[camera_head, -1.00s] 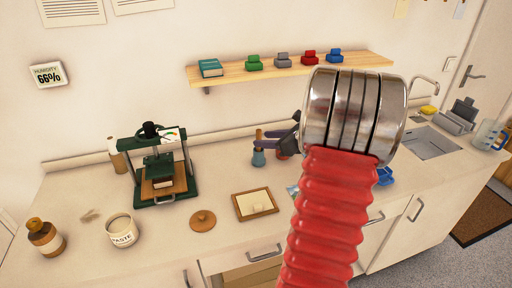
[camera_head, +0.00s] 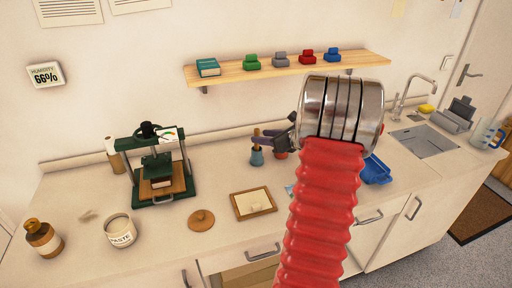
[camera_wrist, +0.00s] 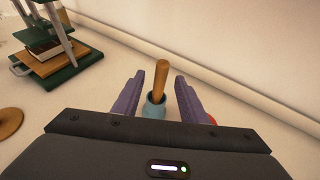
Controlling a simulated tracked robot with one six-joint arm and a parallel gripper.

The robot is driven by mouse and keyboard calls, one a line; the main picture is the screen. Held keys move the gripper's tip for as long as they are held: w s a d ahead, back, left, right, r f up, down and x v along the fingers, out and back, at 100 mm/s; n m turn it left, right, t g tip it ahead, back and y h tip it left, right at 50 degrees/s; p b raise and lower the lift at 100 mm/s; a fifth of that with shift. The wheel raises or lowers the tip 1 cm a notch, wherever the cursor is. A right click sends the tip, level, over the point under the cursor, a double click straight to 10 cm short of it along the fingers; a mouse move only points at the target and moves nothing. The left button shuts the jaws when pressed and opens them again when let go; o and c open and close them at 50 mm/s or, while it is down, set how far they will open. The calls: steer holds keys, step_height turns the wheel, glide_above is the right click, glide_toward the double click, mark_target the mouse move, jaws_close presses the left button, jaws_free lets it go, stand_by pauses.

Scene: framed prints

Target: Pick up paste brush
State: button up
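A brush with a wooden handle (camera_wrist: 161,80) stands upright, slightly tilted, in a small blue-teal holder (camera_wrist: 153,110) on the counter. The holder also shows in the head view (camera_head: 257,157), with the handle (camera_head: 257,134) rising from it. My gripper (camera_wrist: 152,92) has two purple fingers, spread apart on either side of the handle and holder in the wrist view. Gaps show between the fingers and the handle. In the head view my gripper (camera_head: 268,140) is beside the holder, partly covered by my arm. The brush's bristle end is hidden in the holder.
A green press (camera_head: 157,170), a paste jar (camera_head: 120,231), a brown bottle (camera_head: 43,238), a round wooden lid (camera_head: 201,220) and a framed board (camera_head: 254,204) stand on the counter. A red item (camera_head: 281,154) is close to the holder. The wall is right behind.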

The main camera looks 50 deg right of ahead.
mark_target(258, 149)
steer(key=shift+x, duration=1.5)
steer(key=x, duration=0.5)
steer(key=shift+w+d+f, duration=0.1)
jaws_close()
